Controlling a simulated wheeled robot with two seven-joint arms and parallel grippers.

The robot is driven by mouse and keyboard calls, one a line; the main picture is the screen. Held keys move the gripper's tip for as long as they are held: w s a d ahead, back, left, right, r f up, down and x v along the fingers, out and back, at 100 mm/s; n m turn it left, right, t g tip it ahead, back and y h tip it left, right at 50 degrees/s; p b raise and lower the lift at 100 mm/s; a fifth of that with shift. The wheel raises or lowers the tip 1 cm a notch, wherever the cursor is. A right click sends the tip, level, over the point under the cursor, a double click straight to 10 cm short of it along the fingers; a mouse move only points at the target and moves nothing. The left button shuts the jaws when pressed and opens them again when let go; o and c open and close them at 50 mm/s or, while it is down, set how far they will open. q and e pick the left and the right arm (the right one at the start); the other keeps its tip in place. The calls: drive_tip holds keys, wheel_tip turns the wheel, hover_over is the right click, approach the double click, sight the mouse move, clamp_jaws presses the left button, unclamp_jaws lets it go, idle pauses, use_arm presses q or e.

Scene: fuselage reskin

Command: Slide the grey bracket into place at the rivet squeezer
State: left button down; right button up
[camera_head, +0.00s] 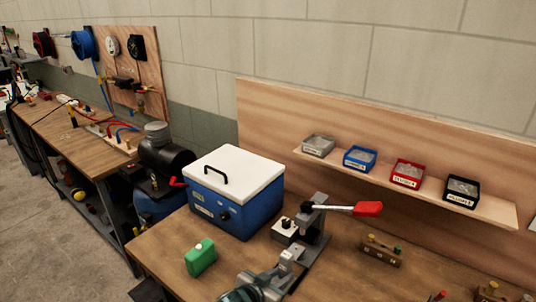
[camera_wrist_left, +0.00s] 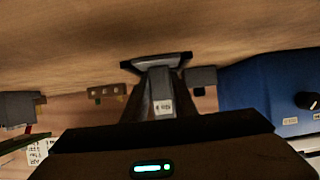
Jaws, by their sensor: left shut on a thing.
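The rivet squeezer (camera_head: 316,218) stands on the workbench, a grey tool with a lever ending in a red handle. My left gripper (camera_head: 281,270) comes in low in the head view, just in front of the squeezer. It is shut on the grey bracket (camera_head: 291,255). In the left wrist view the bracket (camera_wrist_left: 160,82) sits between the dark fingers and carries a small white label. In the head view the bracket appears close to the squeezer's near side; whether they touch I cannot tell. My right gripper is not in view.
A blue box with a white lid (camera_head: 238,190) stands left of the squeezer. A green block (camera_head: 200,258) lies nearer. A small wooden block with pins (camera_head: 382,249) sits to the right. Several labelled bins stand on the back shelf (camera_head: 490,207). Bare bench lies between these.

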sight(283, 259)
use_arm(q)
drive_tip(key=shift+w+d+b, duration=0.25)
drive_tip(key=shift+w+d, duration=0.25)
drive_tip(key=shift+w, duration=0.15)
drive_tip(key=shift+w+d+b, duration=0.2)
drive_tip(key=shift+w+d, duration=0.25)
drive_tip(key=shift+w, duration=0.2)
drive_tip(key=c, duration=1.6)
unclamp_jaws()
drive_tip(key=shift+o, duration=0.2)
drive_tip(key=r+p, duration=0.1)
drive_tip(key=p, duration=0.1)
drive_tip(key=s+r+p, duration=0.1)
drive_tip(key=r+p, duration=0.1)
drive_tip(key=a+r+p, duration=0.1)
drive_tip(key=r+p, duration=0.1)
drive_tip(key=shift+s+a, duration=0.1)
drive_tip(key=shift+s, duration=0.2)
drive_tip(key=shift+s+a+r+p, duration=0.2)
drive_tip(key=shift+r+p, duration=0.15)
drive_tip(key=shift+r, duration=0.15)
drive_tip(key=shift+s+a+r+p, duration=0.1)
drive_tip(key=shift+s+r+p, duration=0.1)
drive_tip(key=shift+r+p, duration=0.25)
